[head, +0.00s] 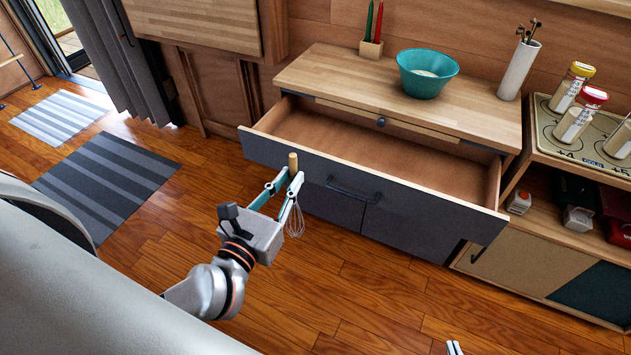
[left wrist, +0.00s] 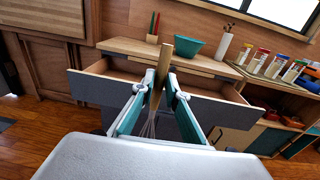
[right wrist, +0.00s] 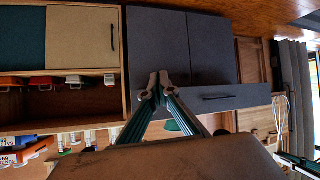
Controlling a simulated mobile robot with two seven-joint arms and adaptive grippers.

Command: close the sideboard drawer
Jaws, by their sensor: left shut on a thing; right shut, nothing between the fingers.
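The sideboard drawer (head: 420,208) stands open, pulled well out under the wooden top. Its dark grey front carries a dark bar handle (head: 352,193), and its inside looks empty. The front also shows in the left wrist view (left wrist: 97,90) and, upside down, in the right wrist view (right wrist: 240,97). My left gripper (head: 291,178) is shut on a whisk (head: 293,163) with a wooden handle, in front of the drawer's left part. The whisk's wires hang below the fingers. My right gripper (right wrist: 158,84) is shut and empty; only its tip shows at the head view's bottom edge.
On the sideboard top (head: 330,78) stand a teal bowl (head: 428,75), a candle holder (head: 371,48) and a white utensil vase (head: 517,72). A shelf unit with jars (head: 575,122) adjoins at right. The wooden floor (head: 370,305) before the sideboard is clear.

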